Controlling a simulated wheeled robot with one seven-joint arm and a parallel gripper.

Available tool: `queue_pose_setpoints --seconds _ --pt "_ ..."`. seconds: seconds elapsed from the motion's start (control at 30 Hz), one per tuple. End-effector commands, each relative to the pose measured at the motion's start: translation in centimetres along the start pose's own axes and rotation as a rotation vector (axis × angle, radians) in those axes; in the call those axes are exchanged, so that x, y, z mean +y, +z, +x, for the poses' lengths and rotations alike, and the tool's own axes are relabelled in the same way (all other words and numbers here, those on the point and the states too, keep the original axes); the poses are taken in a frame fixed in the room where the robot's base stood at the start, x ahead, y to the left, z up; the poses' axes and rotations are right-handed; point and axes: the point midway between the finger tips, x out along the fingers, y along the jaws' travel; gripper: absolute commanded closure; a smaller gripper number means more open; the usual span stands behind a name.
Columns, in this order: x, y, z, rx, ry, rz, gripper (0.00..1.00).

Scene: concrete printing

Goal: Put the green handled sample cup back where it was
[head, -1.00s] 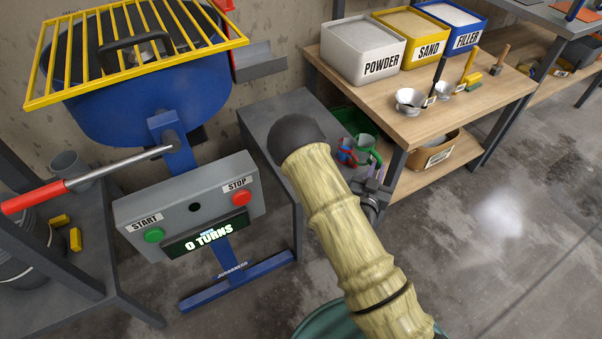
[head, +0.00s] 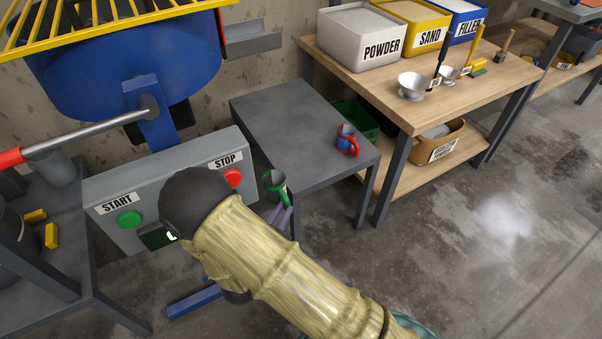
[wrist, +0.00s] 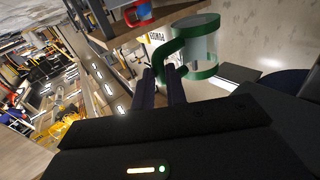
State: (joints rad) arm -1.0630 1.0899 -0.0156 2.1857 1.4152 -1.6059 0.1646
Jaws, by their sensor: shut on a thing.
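The green handled sample cup (head: 273,183) is clear with green bands. In the head view it shows between the mixer's control box and the left edge of the grey table (head: 300,120). In the wrist view the cup (wrist: 197,48) is large, with its green handle between my dark fingers. My gripper (head: 284,211) is shut on that handle; it also shows in the wrist view (wrist: 163,80). My forearm hides part of the gripper in the head view.
The control box (head: 150,190) with START and STOP buttons is close at the left, partly behind my arm. Most of the grey table top is bare. The wooden bench (head: 400,100) with labelled bins and scoops stands to the right.

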Motion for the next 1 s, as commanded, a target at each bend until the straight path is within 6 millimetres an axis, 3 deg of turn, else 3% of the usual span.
queue_pose_setpoints --seconds 0.13,0.47,1.0 --pt "-0.3 0.3 -0.9 0.002 0.004 0.001 1.0" --pt "-0.2 0.3 -0.2 0.003 0.006 0.002 1.0" --pt "-0.1 0.8 10.8 0.004 0.008 0.005 1.0"
